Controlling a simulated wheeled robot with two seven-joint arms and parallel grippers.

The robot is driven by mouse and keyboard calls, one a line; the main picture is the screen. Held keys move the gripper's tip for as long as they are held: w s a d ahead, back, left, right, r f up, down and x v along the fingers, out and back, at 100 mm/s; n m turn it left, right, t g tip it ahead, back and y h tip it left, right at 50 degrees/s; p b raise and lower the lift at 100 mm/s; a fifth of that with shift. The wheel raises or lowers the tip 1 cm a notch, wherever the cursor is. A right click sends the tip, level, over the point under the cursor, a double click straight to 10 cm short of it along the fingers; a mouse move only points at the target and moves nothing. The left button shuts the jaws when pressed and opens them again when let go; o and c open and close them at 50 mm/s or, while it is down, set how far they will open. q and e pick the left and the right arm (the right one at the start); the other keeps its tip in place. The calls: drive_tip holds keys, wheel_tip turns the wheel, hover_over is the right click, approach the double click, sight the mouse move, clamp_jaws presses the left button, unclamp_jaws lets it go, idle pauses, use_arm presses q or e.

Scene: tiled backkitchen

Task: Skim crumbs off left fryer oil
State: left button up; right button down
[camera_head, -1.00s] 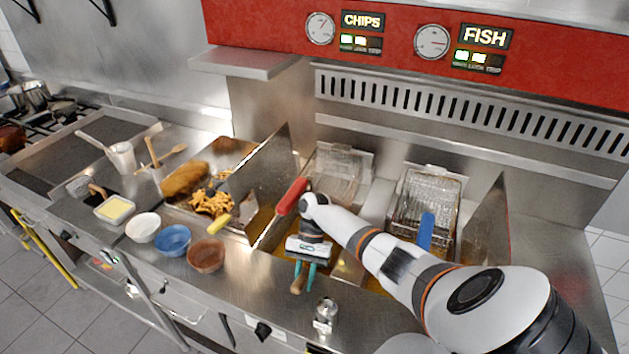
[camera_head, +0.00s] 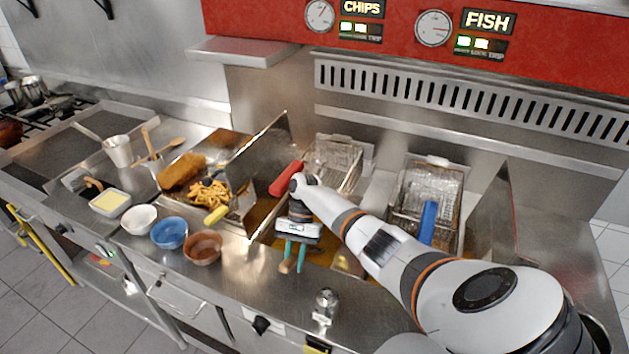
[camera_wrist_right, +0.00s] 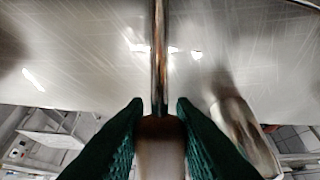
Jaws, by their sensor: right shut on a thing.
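My right gripper (camera_head: 292,262) hangs over the front edge of the left fryer with its green fingers pointing down. It is shut on the wooden handle (camera_wrist_right: 160,145) of a tool, probably the skimmer; the handle's end (camera_head: 284,267) shows between the fingers. A thin metal shaft (camera_wrist_right: 159,55) runs on from the handle; the tool's head is not visible. The left fryer's oil (camera_head: 262,217) shows amber beside my arm, which hides much of it. Crumbs cannot be made out. The red-handled basket (camera_head: 334,160) sits at the back of this fryer. My left gripper is not in view.
The right fryer holds a blue-handled basket (camera_head: 432,188). A metal shaker (camera_head: 326,306) stands on the front counter near my gripper. Brown (camera_head: 204,247), blue (camera_head: 169,233) and white (camera_head: 139,219) bowls stand left. A tray of chips (camera_head: 209,194) and an upright metal panel (camera_head: 262,165) border the fryer.

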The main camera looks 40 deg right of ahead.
drive_tip(key=shift+w, duration=0.15)
drive_tip(key=shift+r, duration=0.1)
drive_tip(key=p, duration=0.1)
drive_tip(key=s+p, duration=0.1)
drive_tip(key=p, duration=0.1)
drive_tip(key=shift+s+d, duration=0.25)
drive_tip(key=shift+d, duration=0.1)
drive_tip(key=s, duration=0.1)
drive_tip(key=s+d+p, duration=0.1)
drive_tip(key=s, duration=0.1)
drive_tip(key=shift+s+d+f, duration=0.2)
drive_tip(key=shift+s+d, duration=0.25)
drive_tip(key=shift+s, duration=0.35)
drive_tip(key=shift+w+a, duration=0.65)
drive_tip(key=shift+a, duration=0.2)
drive_tip(key=shift+w+a, duration=0.6)
drive_tip(key=shift+a, duration=0.2)
drive_tip(key=shift+d, duration=0.1)
